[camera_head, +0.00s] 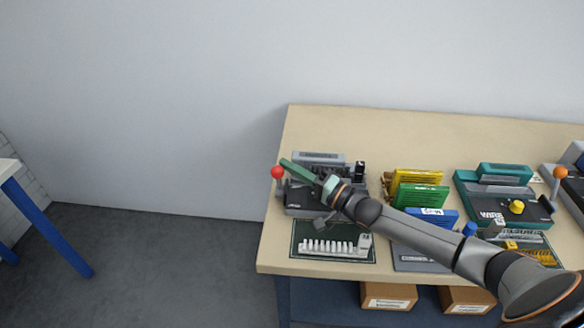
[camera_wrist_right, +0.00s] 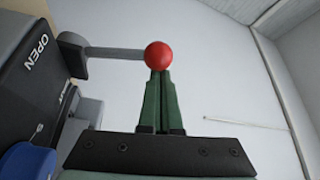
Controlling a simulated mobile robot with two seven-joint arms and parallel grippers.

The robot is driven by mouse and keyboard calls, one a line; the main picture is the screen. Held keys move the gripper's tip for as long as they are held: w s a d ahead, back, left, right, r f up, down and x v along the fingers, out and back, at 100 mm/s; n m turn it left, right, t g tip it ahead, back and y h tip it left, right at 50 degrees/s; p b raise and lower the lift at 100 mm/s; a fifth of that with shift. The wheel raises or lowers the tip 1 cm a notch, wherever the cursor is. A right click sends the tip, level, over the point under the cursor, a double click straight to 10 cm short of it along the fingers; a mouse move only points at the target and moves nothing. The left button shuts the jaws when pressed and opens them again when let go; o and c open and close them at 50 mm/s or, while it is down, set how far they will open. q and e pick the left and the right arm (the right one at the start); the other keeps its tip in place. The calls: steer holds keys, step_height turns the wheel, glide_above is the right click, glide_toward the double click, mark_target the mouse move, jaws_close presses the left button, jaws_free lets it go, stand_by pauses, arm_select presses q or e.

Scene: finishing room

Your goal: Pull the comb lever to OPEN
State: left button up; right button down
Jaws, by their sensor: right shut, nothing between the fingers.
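The comb lever ends in a red ball knob (camera_head: 278,172) at the left side of the grey binding machine (camera_head: 302,197). In the right wrist view the knob (camera_wrist_right: 159,55) sits on a grey lever arm (camera_wrist_right: 115,52), beside the word OPEN (camera_wrist_right: 37,52) on the dark machine side. My right gripper (camera_head: 284,163) has green fingers, shut and empty. In the right wrist view its fingertips (camera_wrist_right: 159,76) line up with the knob and partly meet it in the picture; whether they touch cannot be told. My left gripper is not in view.
A dark mat (camera_head: 310,255) with a white comb strip lies in front of the machine. Yellow (camera_head: 417,178) and green (camera_head: 420,197) blocks stand right of it. A teal-topped wire machine (camera_head: 480,207) is further right. The table's left edge is close to the knob; open floor lies beyond.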

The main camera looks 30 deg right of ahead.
steer(key=shift+s, duration=0.1)
steer(key=v, duration=1.2)
steer(key=shift+s, duration=0.15)
steer(key=shift+f, duration=0.1)
